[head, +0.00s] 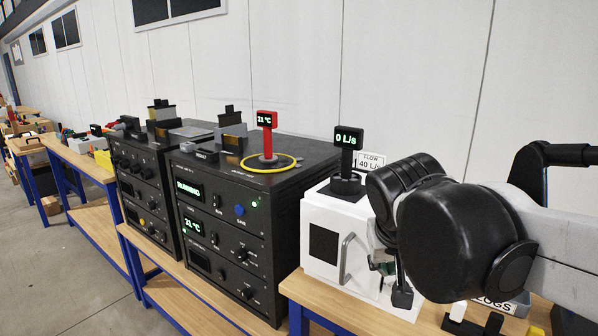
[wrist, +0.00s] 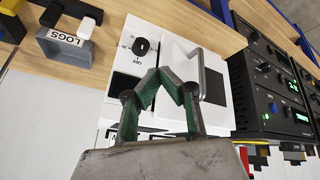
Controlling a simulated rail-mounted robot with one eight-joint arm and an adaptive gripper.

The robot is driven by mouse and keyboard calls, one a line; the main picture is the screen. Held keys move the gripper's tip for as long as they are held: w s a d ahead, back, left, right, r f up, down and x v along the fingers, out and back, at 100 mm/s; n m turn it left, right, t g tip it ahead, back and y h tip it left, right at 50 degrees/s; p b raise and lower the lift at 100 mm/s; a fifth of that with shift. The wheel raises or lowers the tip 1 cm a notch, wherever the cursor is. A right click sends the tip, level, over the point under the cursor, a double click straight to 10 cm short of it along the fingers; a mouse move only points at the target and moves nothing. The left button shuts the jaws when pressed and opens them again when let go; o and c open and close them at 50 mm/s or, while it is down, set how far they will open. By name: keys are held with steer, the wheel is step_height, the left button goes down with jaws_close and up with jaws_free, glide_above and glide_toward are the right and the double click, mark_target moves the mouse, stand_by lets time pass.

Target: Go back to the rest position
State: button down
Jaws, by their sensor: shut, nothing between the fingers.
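My gripper (wrist: 166,78) is shut and empty in the wrist view, its green-padded fingers meeting in front of the white unit (wrist: 217,115). In the head view my arm hides most of the gripper, which is beside the front of the white unit (head: 321,215). The white unit has a metal handle (head: 345,258), a dark panel and a black knob (wrist: 141,46). A black gauge reading 0 L/s (head: 348,139) stands on top, beside a FLOW 40 L/s label (head: 370,161). Whether the fingers touch the unit is unclear.
Black rack units (head: 225,225) stand left of the white unit, with displays reading RUNNING and 21 °C. A red 21 °C gauge (head: 267,120) stands in a yellow ring on top. The floor aisle (head: 70,280) is clear.

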steer(key=s+d+f+y, duration=0.1)
steer(key=s+d+f, duration=0.1)
steer(key=s, duration=0.3)
steer(key=s+d+f+t+y+p, duration=0.1)
steer(key=s+f, duration=0.3)
steer(key=s, duration=0.2)
steer(key=shift+s+d, duration=0.3)
steer(key=shift+d, duration=0.1)
steer(key=shift+f, duration=0.1)
